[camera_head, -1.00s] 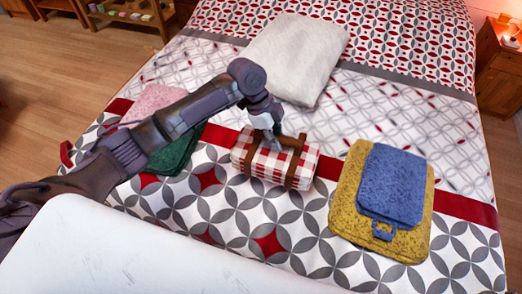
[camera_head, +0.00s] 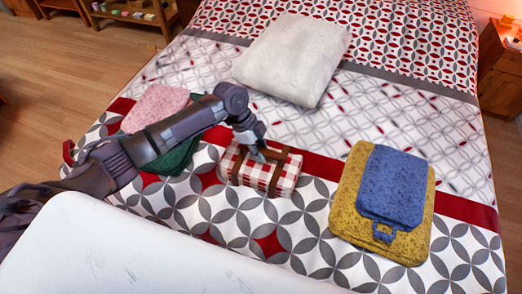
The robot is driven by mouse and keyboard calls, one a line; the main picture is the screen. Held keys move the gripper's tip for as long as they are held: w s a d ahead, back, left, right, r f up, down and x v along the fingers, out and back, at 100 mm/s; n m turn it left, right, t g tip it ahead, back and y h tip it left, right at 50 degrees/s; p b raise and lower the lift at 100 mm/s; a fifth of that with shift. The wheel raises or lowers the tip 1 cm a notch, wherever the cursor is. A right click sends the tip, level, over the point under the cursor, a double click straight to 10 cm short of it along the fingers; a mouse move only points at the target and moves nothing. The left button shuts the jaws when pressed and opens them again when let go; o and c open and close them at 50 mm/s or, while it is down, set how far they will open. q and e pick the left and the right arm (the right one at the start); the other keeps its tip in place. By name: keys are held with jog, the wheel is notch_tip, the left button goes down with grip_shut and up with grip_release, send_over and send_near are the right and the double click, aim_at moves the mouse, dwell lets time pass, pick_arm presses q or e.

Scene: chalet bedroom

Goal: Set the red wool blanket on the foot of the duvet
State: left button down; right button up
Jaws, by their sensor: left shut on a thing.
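The red wool blanket (camera_head: 286,178) is a red-and-white checked bundle with brown straps. It is over the patterned foot of the duvet (camera_head: 320,232), close to the red band. My left gripper (camera_head: 261,154) comes down from the upper left and is shut on the brown strap handle on top of the bundle. I cannot tell for certain whether the underside touches the duvet. My right gripper is not in view.
A yellow folded piece with a blue one (camera_head: 393,188) on it lies to the right. Pink (camera_head: 155,106) and dark green (camera_head: 178,158) folded textiles lie to the left, partly behind my arm. A white cushion (camera_head: 292,58) lies farther back. Bare duvet lies in front of the bundle.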

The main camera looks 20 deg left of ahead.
pick_arm(q)
jog(key=shift+r, duration=0.1)
jog(key=c, duration=1.4)
grip_release()
jog(key=o, duration=0.4)
jog(key=v, duration=1.2)
jog(key=shift+s, duration=0.1)
